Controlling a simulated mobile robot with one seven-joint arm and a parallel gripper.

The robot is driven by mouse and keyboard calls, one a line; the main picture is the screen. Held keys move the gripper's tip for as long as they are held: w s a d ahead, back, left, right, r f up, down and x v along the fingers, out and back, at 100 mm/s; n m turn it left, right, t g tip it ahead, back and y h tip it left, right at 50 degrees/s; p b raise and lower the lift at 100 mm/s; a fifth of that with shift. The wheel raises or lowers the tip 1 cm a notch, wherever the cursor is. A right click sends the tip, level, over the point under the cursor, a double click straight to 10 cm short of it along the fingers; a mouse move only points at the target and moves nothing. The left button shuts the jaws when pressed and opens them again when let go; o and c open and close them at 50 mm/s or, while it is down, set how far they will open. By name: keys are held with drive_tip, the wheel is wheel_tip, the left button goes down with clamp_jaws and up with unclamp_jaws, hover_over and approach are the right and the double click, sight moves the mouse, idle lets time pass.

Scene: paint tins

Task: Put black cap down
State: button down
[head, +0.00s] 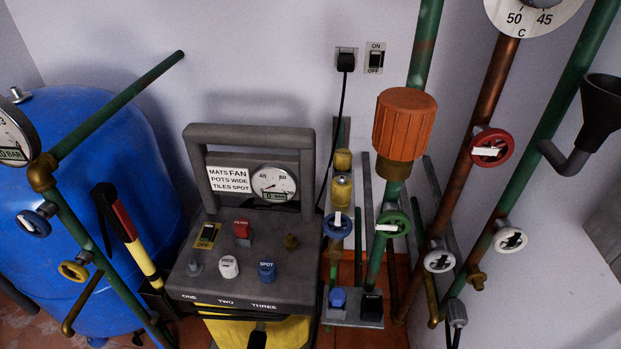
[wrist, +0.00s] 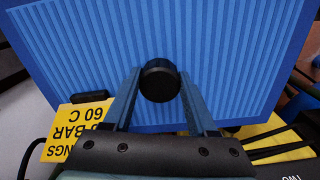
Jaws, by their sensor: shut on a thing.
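In the wrist view my gripper (wrist: 160,76) has its two blue-grey fingers shut on a round black cap (wrist: 160,88). The cap sits between the fingertips, its dark flat face towards the camera. A blue ribbed surface (wrist: 225,60) lies behind the cap; I cannot tell whether they touch. My gripper and the held cap do not show in the head view. There, a small metal shelf (head: 348,321) holds a blue cap (head: 337,298) and a black piece (head: 372,305) at its right end.
A grey control box (head: 215,280) with knobs and a gauge stands at centre in the head view. A blue tank (head: 110,130) is at left. Pipes with valve wheels, including a red one (head: 491,147), and an orange cap (head: 404,125) crowd the right.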

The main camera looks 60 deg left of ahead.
drive_tip(key=shift+c, duration=1)
unclamp_jaws()
drive_tip(key=shift+f, duration=0.1)
wheel_tip(320, 180, up, 12)
drive_tip(key=p, duration=0.4)
